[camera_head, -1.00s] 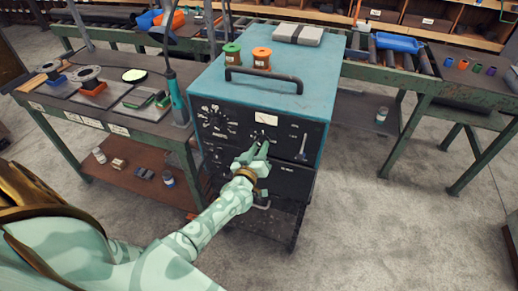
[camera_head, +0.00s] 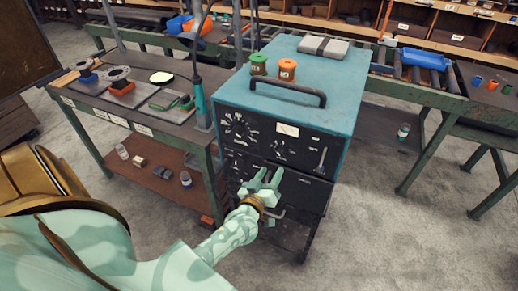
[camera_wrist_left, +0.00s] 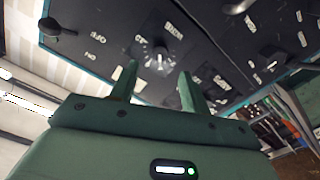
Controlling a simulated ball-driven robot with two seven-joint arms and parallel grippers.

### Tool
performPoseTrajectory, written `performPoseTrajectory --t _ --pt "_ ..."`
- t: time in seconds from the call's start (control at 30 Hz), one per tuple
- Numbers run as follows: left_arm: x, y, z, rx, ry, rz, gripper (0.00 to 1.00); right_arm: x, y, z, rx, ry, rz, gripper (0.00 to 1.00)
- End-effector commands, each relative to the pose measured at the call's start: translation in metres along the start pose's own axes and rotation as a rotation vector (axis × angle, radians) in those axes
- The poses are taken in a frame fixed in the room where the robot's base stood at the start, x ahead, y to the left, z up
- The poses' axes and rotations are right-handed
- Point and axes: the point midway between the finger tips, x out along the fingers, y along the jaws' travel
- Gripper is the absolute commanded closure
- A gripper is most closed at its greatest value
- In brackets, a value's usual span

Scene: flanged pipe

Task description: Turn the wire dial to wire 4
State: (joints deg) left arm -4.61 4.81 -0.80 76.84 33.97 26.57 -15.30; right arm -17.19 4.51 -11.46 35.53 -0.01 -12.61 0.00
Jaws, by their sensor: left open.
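The blue welding machine (camera_head: 340,85) stands in the middle of the head view with its black control panel (camera_head: 310,145) facing me. A large dial (camera_head: 240,128) with white marks around it is at the panel's upper left, and a smaller round dial (camera_head: 279,149) sits near its middle. I cannot read which one is the wire dial or its setting. My left gripper (camera_head: 264,177) is open and empty, below and in front of the smaller dial. In the left wrist view, a dial (camera_wrist_left: 158,58) shows beyond and between the open fingers (camera_wrist_left: 158,88), apart from them.
A lever (camera_head: 321,160) is on the panel's right side; a meter (camera_head: 288,130) is above the smaller dial. A handle (camera_head: 275,86), a green spool (camera_head: 258,64) and an orange spool (camera_head: 287,69) are on top. A workbench (camera_head: 150,105) stands close on the left.

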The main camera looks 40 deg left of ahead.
Motion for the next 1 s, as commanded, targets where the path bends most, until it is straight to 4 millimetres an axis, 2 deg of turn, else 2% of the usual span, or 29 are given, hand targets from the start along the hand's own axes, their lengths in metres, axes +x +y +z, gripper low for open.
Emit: performPoseTrajectory --t 0.03,0.2,0.4,0.57,1.0 --pt "-0.016 0.000 -0.001 -0.001 -0.003 -0.002 0.54 -0.004 0.000 -0.001 0.000 0.001 0.000 0.60" --pt "-0.058 0.000 0.000 0.000 -0.002 -0.001 0.54 -0.006 0.001 -0.001 0.000 0.001 0.001 0.60" --pt "-0.085 0.000 0.000 -0.001 0.000 -0.001 0.54 -0.006 0.001 -0.001 0.000 0.001 0.001 0.60" --pt "-0.091 0.000 -0.001 -0.001 0.002 0.000 0.54 -0.006 0.001 -0.001 0.000 0.001 0.001 0.60" --pt "-0.091 0.000 0.000 -0.001 0.001 0.000 0.54 -0.006 0.002 -0.001 0.000 0.001 0.002 0.60"
